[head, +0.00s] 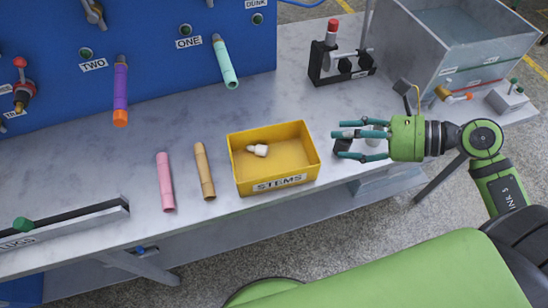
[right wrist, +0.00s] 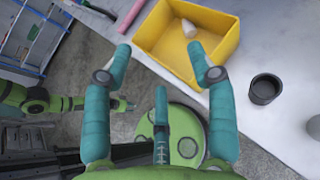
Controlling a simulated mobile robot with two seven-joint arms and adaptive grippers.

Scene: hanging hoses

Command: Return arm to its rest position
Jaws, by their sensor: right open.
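My right gripper (head: 362,141) is open and empty, reaching in from the right over the bench, just right of the yellow STEMS tray (head: 242,182). Its spread teal fingers also show in the right wrist view (right wrist: 160,65), with nothing between them. What seems to be my left arm shows small in that view, with its gripper (right wrist: 122,104) too small to read. A purple hose (head: 120,88) with an orange end hangs under TWO. A teal hose (head: 225,64) hangs under ONE. A pink hose (head: 165,182) and a tan hose (head: 204,171) lie on the bench.
A small white piece (head: 258,150) lies in the tray. A dark round cup (right wrist: 265,89) stands near my right gripper. A black fixture with a red top (head: 335,60) and a grey metal bin (head: 455,80) stand behind. A rail (head: 70,226) lies front left.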

